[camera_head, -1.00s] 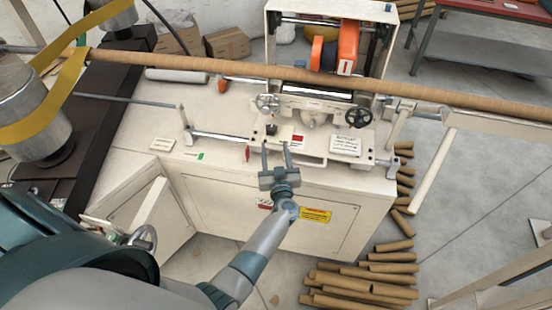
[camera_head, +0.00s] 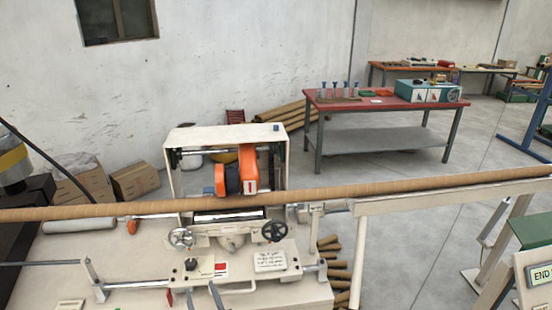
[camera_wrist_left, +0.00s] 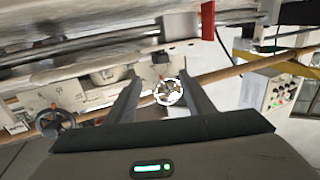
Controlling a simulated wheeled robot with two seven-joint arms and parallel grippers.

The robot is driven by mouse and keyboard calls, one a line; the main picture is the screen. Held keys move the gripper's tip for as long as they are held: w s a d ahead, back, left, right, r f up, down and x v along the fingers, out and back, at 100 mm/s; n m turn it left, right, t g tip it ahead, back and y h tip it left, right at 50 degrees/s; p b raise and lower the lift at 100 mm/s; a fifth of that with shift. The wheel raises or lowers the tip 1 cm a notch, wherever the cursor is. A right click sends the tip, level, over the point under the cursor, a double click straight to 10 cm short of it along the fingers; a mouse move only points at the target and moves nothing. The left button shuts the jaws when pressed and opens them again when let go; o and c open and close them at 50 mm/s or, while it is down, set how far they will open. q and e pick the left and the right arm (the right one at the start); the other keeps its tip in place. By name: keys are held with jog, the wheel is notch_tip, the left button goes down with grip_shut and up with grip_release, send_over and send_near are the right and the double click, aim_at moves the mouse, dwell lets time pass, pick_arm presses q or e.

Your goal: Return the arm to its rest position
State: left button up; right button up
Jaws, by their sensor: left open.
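My left gripper (camera_head: 203,296) shows only by its two finger tips at the bottom edge of the head view, in front of the spiral winder (camera_head: 225,262). In the left wrist view its fingers (camera_wrist_left: 160,72) are spread apart with nothing held. A pale handwheel (camera_wrist_left: 168,92) shows between the fingers, and a dark handwheel (camera_wrist_left: 55,123) lies to the left. In the head view the dark handwheel (camera_head: 274,231) sits on the winder front. The rest of the left arm is below the picture. My right gripper is in no view.
A long brown cardboard tube (camera_head: 330,192) runs across the winder and over a pale support rail (camera_head: 450,196) at right. Cardboard boxes (camera_head: 135,182) stand behind at left. A red-topped table (camera_head: 385,103) stands at the back, with open floor before it.

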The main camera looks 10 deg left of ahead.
pick_arm(q)
jog(key=s+d+r+m+t+h, duration=0.2)
jog(key=d+r+m+t+h, duration=0.15)
jog(key=d+m+h, duration=0.4)
jog(key=s+d+f+m+g+h, duration=0.25)
jog(key=s+d+g+h, duration=0.25)
jog(key=s+d+h, duration=0.25)
jog(key=s+a+f+n+g+y, duration=0.15)
jog(key=s+a+g, duration=0.3)
jog(key=s, duration=0.95)
jog(key=s+a+f+g+y, duration=0.1)
jog(key=s+a+g+y, duration=0.3)
jog(key=s, duration=1)
notch_tip(320, 180, down, 34)
jog(key=s+g+b, duration=0.1)
jog(key=g+b, duration=0.2)
jog(key=b, duration=0.3)
jog(key=s+a+f+b, duration=0.1)
jog(key=s+f+b, duration=0.2)
jog(key=s+f, duration=0.6)
jog(key=s+a+f+g+b, duration=0.1)
jog(key=s+a+f+b, duration=0.1)
jog(key=s+f, duration=0.7)
notch_tip(320, 180, down, 6)
jog(key=shift+s+f+b, duration=0.1)
jog(key=shift+s+b, duration=0.1)
jog(key=shift+b, duration=0.6)
